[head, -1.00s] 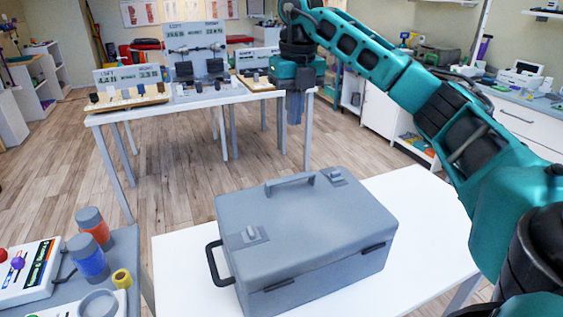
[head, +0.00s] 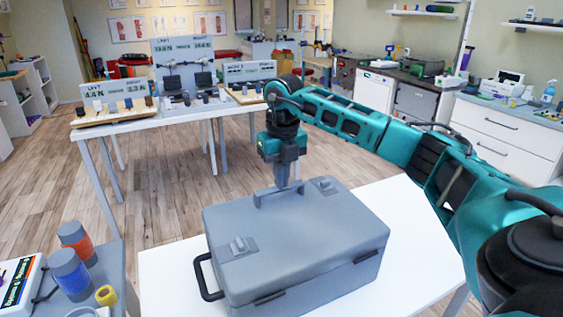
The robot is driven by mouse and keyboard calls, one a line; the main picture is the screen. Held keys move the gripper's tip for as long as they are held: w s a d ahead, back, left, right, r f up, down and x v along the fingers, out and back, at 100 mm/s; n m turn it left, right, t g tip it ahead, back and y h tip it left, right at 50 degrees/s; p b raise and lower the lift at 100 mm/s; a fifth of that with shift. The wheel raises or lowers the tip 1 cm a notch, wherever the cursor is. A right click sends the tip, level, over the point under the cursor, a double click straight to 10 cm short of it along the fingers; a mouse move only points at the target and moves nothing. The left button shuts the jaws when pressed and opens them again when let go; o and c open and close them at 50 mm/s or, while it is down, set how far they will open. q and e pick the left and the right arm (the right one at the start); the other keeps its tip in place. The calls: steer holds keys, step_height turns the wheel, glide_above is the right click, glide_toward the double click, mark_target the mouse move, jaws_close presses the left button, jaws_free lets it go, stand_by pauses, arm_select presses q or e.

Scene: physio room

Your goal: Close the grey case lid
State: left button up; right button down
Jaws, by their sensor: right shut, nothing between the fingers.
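The grey case (head: 320,285) stands on a white table, with its lid (head: 310,225) lying down flat on the body. I see no clear gap along the front seam. My right gripper (head: 282,184) points down at the lid's far edge, by the handle. Its fingers are shut and empty; whether they touch the lid or handle I cannot tell. My left gripper is not in view.
The white table (head: 415,215) has bare room right of the case. A grey surface at lower left holds an orange-grey cylinder (head: 77,240), a blue-grey cylinder (head: 70,272) and a yellow ring (head: 106,295). A display table (head: 130,118) stands behind, across open floor.

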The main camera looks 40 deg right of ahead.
steer(key=shift+f, duration=0.25)
